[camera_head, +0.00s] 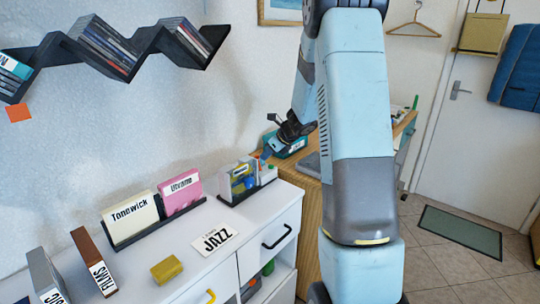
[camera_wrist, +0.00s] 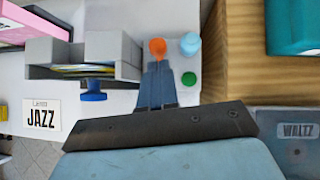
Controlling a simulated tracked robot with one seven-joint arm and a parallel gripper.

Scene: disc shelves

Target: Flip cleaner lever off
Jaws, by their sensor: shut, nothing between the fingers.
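A round orange knob (camera_wrist: 158,48) sits just beyond my fingertips in the wrist view. It looks like a lever end, but its shaft is hidden behind my fingers. In the head view a small orange spot (camera_head: 258,155) shows by the fingertips. My gripper (camera_wrist: 157,66) is shut and empty, its fingers pointing at the knob; I cannot tell whether they touch it. In the head view my gripper (camera_head: 267,151) is over the right end of the white cabinet. A grey holder (camera_wrist: 112,48) stands left of the fingers, with a blue knob (camera_wrist: 93,92) at its front.
A light blue bottle (camera_wrist: 190,43) and a green cap (camera_wrist: 188,78) are close right of the fingers. A teal box (camera_wrist: 293,26) sits on the wooden desk (camera_wrist: 235,40). The white cabinet (camera_head: 210,215) carries a JAZZ card (camera_head: 215,240) and disc holders. The wall shelf (camera_head: 130,50) is above.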

